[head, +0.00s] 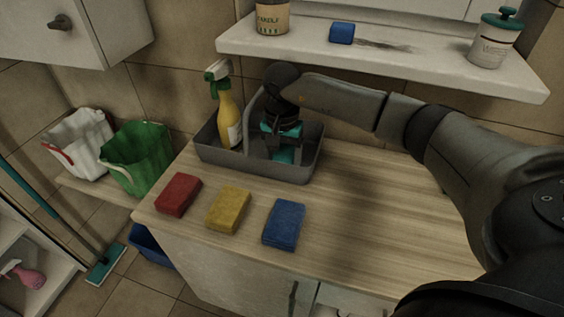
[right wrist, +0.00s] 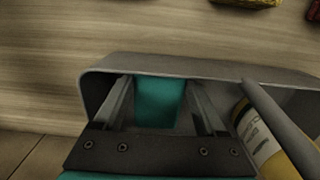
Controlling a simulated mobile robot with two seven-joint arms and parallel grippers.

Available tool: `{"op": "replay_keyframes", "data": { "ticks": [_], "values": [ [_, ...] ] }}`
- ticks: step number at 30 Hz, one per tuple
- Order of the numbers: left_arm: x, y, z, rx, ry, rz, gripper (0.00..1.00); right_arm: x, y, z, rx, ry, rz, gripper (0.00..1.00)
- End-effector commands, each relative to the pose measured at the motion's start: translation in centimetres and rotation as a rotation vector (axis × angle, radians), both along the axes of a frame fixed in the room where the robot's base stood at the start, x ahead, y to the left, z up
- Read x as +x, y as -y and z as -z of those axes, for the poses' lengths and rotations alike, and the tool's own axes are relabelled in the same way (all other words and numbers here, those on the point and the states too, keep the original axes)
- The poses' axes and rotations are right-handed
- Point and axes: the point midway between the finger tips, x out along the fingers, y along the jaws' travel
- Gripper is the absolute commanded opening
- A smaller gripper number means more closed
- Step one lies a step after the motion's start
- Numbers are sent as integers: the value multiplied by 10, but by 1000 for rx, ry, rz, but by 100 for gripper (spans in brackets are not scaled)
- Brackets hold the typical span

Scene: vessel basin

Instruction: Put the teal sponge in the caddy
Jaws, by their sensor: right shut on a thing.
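The grey caddy (head: 290,174) stands at the back of the wooden counter, and its near wall and rim show in the right wrist view (right wrist: 200,68). My right gripper (head: 283,142) reaches down into its right compartment, shut on the teal sponge (head: 286,155). In the right wrist view the sponge (right wrist: 158,100) sits between the two fingers, inside the caddy's rim. Whether it touches the caddy floor is hidden. My left gripper is not in view.
A yellow spray bottle (head: 229,120) stands in the caddy's left compartment. Red (head: 178,194), yellow (head: 229,209) and blue (head: 284,224) sponges lie on the counter in front. A shelf (head: 390,58) hangs above. The counter's right part is clear.

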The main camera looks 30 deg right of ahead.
Motion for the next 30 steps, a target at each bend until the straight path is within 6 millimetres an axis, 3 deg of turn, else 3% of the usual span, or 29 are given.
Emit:
{"op": "replay_keyframes", "data": {
  "ticks": [5,6,12,22,30],
  "values": [
    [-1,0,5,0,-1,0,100,0,0,5,-1,-1,0,14],
    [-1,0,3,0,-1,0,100,0,0,3,-1,-1,0,78],
    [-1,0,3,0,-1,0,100,0,0,3,-1,-1,0,100],
    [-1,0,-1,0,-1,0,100,0,0,-2,0,0,0,100],
    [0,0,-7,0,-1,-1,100,1,0,-48,-1,5,0,100]
  ]
}}
